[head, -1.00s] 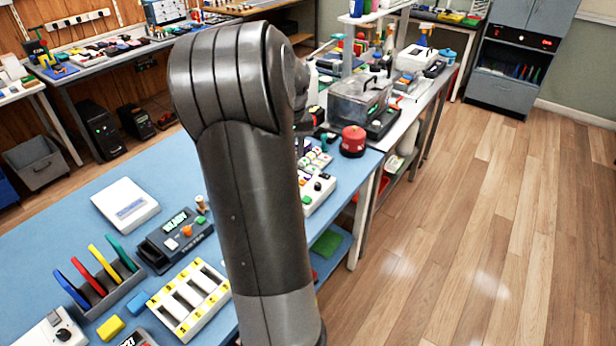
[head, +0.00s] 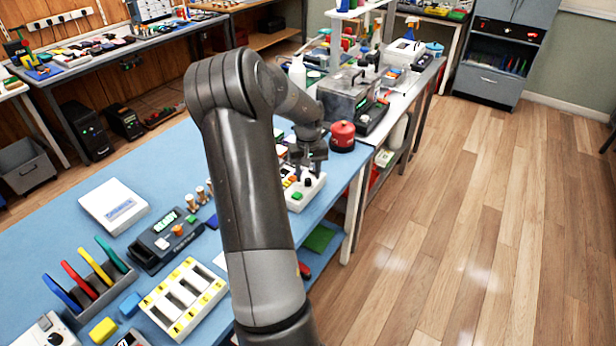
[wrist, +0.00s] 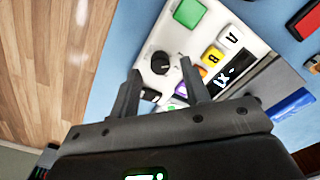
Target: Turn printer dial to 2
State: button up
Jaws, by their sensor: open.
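The printer appears to be the white device (head: 313,190) near the right edge of the blue table, with a green button and a dark knob. In the wrist view its white panel (wrist: 150,40) carries a round black dial (wrist: 160,62), a green button (wrist: 188,13) and coloured keys. A second dark round part (wrist: 150,95) sits below the dial, partly hidden by a finger. My gripper (wrist: 162,70) is open and empty, its fingertips on either side of the dial in the picture. In the head view my gripper (head: 306,165) is over the device. The dial's setting is not readable.
On the blue table (head: 60,235) are a dark tester (head: 165,240), a slotted white tray (head: 185,298) and a coloured-card rack (head: 92,290).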

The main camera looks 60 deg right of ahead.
jog(key=shift+f, duration=0.8)
jog(key=shift+c, duration=0.4)
grip_shut()
